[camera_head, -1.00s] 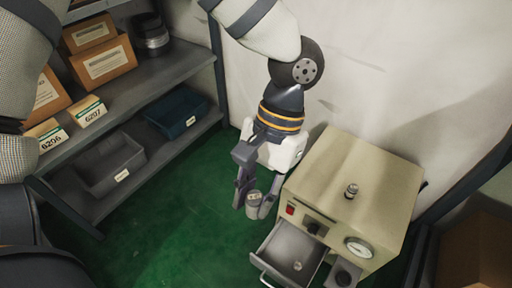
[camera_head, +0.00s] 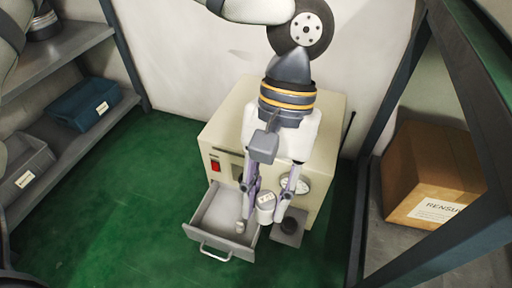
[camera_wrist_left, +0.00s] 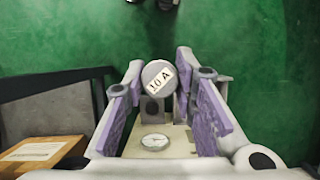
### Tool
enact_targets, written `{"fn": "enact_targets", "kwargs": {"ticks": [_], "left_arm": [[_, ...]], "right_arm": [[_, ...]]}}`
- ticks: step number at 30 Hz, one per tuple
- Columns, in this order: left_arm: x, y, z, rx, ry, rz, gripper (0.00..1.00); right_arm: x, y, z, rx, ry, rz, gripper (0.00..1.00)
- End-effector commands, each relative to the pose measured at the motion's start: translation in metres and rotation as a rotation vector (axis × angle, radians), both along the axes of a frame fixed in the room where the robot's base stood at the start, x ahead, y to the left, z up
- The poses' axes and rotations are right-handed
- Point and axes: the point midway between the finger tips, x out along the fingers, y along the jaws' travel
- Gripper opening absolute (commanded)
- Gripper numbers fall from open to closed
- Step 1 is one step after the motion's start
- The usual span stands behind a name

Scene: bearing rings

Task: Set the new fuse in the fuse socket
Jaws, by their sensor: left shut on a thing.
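My left gripper (camera_head: 272,198) is shut on a pale cylindrical fuse (camera_head: 265,203) and holds it in front of the beige cabinet (camera_head: 225,128). In the left wrist view the fuse (camera_wrist_left: 160,76) shows a round end marked "10 A", between the purple-padded fingers (camera_wrist_left: 160,95). The dark round fuse socket (camera_head: 290,225) sits on a small grey ledge at the cabinet's lower front, just right of and below the gripper; the fuse is apart from it. The open drawer (camera_head: 222,240) is to the left, with a small light piece (camera_head: 240,226) at its right side. My right gripper is out of view.
The cabinet front has a red switch (camera_head: 215,166) and a gauge (camera_head: 296,186). A rack with a cardboard box (camera_head: 432,172) stands at the right. Shelves with a blue bin (camera_head: 84,103) are at the left. The green floor between is clear.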

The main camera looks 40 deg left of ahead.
Motion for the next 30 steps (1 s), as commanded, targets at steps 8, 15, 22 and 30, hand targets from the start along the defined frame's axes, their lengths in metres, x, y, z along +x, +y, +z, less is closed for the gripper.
{"fn": "enact_targets", "kwargs": {"ticks": [8,15,22,30], "left_arm": [[0.051,-0.06,-0.118,0.011,0.002,0.706,0.0],[0.121,-0.055,-0.22,0.008,0.0,1.407,0.0],[0.163,-0.007,-0.299,0.003,0.001,1.868,0.0],[0.172,0.014,-0.327,0.0,0.001,1.999,0.0]], "right_arm": [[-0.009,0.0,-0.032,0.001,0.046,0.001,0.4],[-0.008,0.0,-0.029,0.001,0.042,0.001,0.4],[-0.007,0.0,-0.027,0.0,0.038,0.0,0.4],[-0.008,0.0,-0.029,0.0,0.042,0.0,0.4]]}}
